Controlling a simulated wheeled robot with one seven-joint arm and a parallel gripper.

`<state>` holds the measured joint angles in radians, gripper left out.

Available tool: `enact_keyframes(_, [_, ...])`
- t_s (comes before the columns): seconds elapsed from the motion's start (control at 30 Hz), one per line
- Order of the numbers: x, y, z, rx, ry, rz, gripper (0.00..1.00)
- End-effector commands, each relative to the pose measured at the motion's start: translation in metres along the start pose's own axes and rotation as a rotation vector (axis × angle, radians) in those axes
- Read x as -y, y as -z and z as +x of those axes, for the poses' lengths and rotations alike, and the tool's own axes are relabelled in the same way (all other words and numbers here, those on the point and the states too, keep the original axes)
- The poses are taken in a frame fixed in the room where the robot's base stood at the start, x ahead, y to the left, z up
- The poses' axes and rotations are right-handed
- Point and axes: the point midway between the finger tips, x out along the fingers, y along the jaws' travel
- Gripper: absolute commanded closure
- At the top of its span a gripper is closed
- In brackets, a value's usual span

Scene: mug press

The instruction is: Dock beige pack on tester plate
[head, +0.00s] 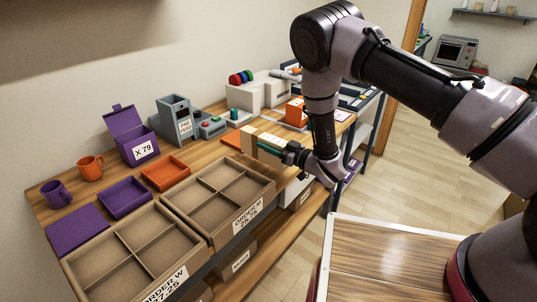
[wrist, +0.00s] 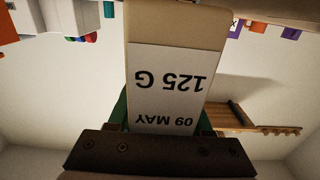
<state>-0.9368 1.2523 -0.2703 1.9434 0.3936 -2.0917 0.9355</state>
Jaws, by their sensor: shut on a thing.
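In the wrist view the pack (wrist: 168,28) fills the middle, with a white label reading "125 G" and "09 MAY" upside down. The green fingers are shut on its sides. In the head view I cannot tell whether the pack touches anything below it. Which surface is the tester plate is not clear; a small grey device (head: 210,126) and a white machine (head: 244,97) stand behind the pack.
A cardboard crate (head: 220,228) marked "ORDER W" lies in front, with another at lower left. An orange tray (head: 166,173), a purple tray (head: 125,199), a purple box (head: 128,132), mugs and a "PAD FEED" unit (head: 176,118) stand behind. An orange block (head: 296,112) is at right.

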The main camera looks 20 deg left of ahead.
Motion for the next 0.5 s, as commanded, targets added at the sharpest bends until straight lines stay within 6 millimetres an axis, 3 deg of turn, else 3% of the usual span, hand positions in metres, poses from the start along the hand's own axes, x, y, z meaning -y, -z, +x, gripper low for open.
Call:
enact_keyframes(0.2, [0.001, -0.033, 0.000, 0.002, 0.002, 0.000, 1.00])
enact_keyframes(0.5, [0.001, -0.036, 0.000, 0.000, 0.001, 0.000, 1.00])
